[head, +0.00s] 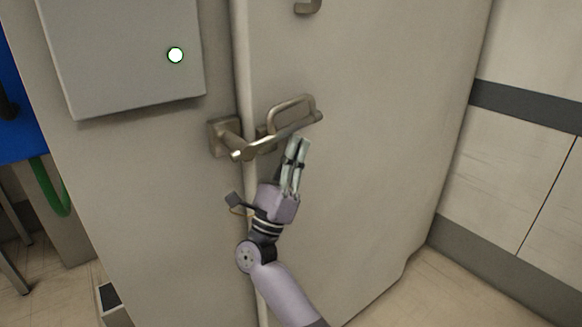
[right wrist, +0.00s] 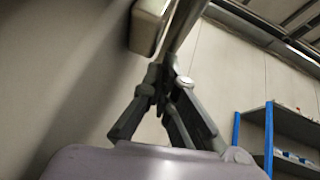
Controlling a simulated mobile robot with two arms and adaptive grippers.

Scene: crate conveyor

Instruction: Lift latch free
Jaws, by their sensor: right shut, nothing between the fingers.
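The metal latch (head: 293,127) is a bar with a loop handle, lying across the seam between the door and its frame. It is slightly tilted, its right end higher. Its left part meets a square bracket (head: 221,138) on the frame. My right gripper (head: 300,143) is shut and empty, fingers pointing up, just below the right part of the latch. In the right wrist view the closed fingertips (right wrist: 168,75) are close under the latch bar (right wrist: 186,22); I cannot tell whether they touch it. My left gripper is not in view.
The large grey door (head: 380,130) fills the middle. Another metal fitting (head: 307,6) is higher on the door. A blue shelf rack (right wrist: 270,135) stands away in the wrist view.

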